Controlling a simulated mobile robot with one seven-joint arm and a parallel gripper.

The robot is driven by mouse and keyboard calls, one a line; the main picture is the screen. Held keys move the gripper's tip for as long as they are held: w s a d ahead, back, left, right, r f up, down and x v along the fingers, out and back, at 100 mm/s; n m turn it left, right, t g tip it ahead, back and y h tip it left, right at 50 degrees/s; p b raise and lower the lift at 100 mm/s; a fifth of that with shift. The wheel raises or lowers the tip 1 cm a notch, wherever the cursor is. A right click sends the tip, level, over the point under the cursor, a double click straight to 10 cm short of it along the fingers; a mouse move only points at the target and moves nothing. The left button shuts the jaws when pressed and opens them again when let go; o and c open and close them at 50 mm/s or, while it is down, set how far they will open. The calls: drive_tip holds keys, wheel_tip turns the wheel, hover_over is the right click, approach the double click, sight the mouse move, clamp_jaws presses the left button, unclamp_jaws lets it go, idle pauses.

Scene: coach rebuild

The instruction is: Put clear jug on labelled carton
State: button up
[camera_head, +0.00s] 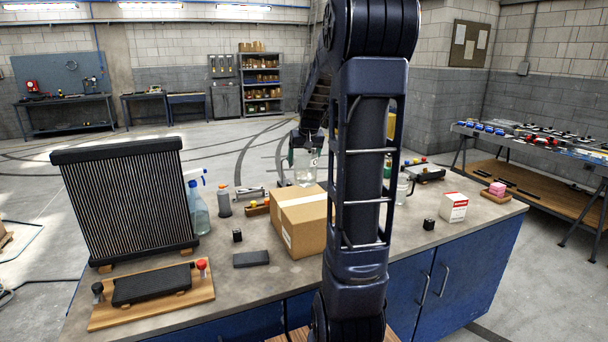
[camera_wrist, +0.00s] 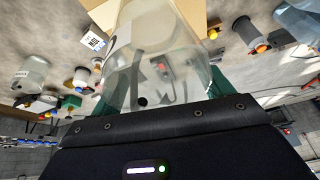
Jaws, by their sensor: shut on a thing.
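The clear jug (camera_head: 305,168) is held by my gripper (camera_head: 304,155) and appears above the back of the cardboard carton in the head view. In the wrist view the see-through jug (camera_wrist: 150,50) fills the middle, between the green fingers of my gripper (camera_wrist: 163,88), which is shut on it. The labelled carton (camera_head: 300,212) is a closed brown box with a white label on its side, standing on the workbench. Part of the carton (camera_wrist: 103,13) shows behind the jug in the wrist view. My arm hides the carton's right side in the head view.
On the workbench (camera_head: 245,285) a finned radiator (camera_head: 128,203), a spray bottle (camera_head: 198,208) and a grey bottle (camera_head: 224,202) stand left of the carton. A black block (camera_head: 251,259) lies in front. A small white-red box (camera_head: 453,207) stands right, beyond my arm.

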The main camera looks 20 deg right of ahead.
sight(304, 173)
drive_tip(key=shift+f, duration=3.25)
drive_tip(key=o, duration=1.1)
drive_tip(key=shift+f, duration=0.1)
drive_tip(key=v, duration=1.2)
drive_tip(key=shift+n, duration=0.9)
drive_tip(key=shift+s+a+f, duration=0.65)
drive_tip(key=shift+s+a, duration=1.55)
drive_tip(key=shift+s, duration=2)
drive_tip(key=shift+s+a+f, duration=0.65)
drive_tip(key=shift+s+a, duration=1.5)
drive_tip(key=shift+s, duration=2.05)
drive_tip(key=shift+s+a+f, duration=0.65)
drive_tip(key=shift+s+a, duration=1.55)
drive_tip(key=shift+s, duration=2)
